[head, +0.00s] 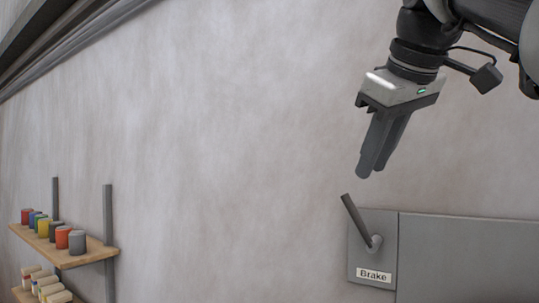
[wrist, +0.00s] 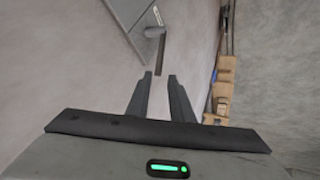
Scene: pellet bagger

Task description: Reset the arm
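My gripper (head: 371,170) hangs from my arm at the upper right of the head view, fingers pointing down and slightly left. In the wrist view its two fingers (wrist: 160,76) stand apart with an empty gap between them, so it is open and holds nothing. A dark brake lever (head: 356,220) sits below the fingertips on a grey panel with a "Brake" label (head: 374,275). The lever tilts up and left from its round pivot. In the wrist view the lever (wrist: 161,55) shows beyond the fingertips, apart from them.
A grey cabinet (head: 465,260) extends right of the brake panel. Wooden shelves (head: 92,251) with several coloured cans and pale containers stand at the lower left; shelves also show at the right of the wrist view (wrist: 226,75). The wall between is bare and the space before it is clear.

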